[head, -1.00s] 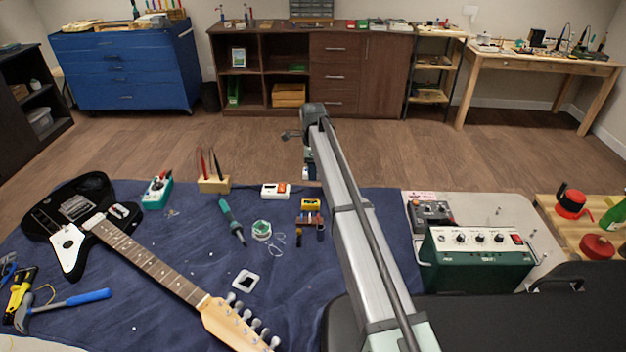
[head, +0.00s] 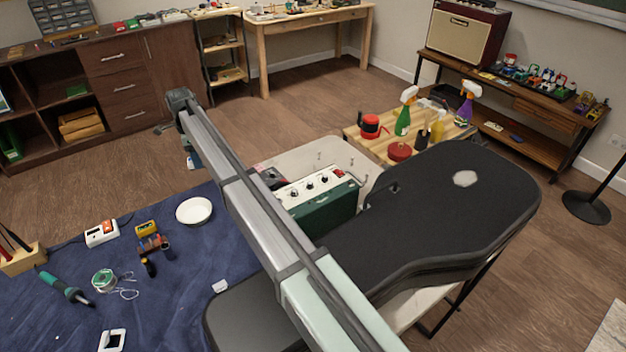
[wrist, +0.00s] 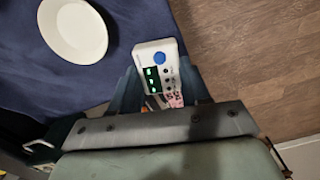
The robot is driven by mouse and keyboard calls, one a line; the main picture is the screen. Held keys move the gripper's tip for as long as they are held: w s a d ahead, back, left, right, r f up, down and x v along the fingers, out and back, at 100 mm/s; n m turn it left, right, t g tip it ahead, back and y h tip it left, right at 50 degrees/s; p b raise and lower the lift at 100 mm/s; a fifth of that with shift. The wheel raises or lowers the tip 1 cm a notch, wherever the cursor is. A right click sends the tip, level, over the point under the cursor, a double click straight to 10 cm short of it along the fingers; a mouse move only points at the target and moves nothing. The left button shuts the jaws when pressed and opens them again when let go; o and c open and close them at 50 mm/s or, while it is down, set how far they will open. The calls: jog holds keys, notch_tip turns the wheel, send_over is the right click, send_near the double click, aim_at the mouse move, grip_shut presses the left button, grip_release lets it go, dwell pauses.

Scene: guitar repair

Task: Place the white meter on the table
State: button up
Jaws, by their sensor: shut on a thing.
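The white meter (wrist: 155,62), with a blue knob and a lit green display, is between the fingers of my gripper (wrist: 160,84) in the wrist view. My gripper is shut on it. In the head view my gripper (head: 192,158) is at the table's far edge, beyond the white bowl, and the meter is too small to make out clearly. The table (head: 195,270) is covered with a blue cloth. In the wrist view the cloth (wrist: 105,75) is under and left of the meter, with wooden floor to the right.
The white bowl (head: 194,211) stands on the cloth near my gripper. A white-and-red device (head: 102,233), a yellow-topped item (head: 147,228) and a solder spool (head: 104,281) lie to the left. Bare cloth lies in front of the bowl.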

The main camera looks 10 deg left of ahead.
jog(key=w+d+m, duration=0.2)
jog(key=w+d, duration=0.4)
jog(key=d, duration=0.7)
jog(key=w+d+m, duration=0.1)
jog(key=w+d, duration=0.5)
jog(key=d, duration=0.7)
jog(key=w+d+m, duration=0.2)
jog(key=w+d, duration=0.4)
jog(key=d, duration=0.8)
jog(key=shift+s+d+f+n, duration=0.4)
jog(key=shift+s+f+n, duration=0.15)
jog(key=shift+f+n, duration=0.95)
jog(key=shift+s+d+f+n, duration=0.55)
jog(key=shift+f+n, duration=0.5)
jog(key=shift+f, duration=0.9)
jog(key=shift+s+d+f+n, duration=0.3)
jog(key=shift+s+f+n, duration=0.3)
jog(key=shift+f+n, duration=0.9)
jog(key=shift+f+m, duration=0.25)
jog(key=o, duration=1.1)
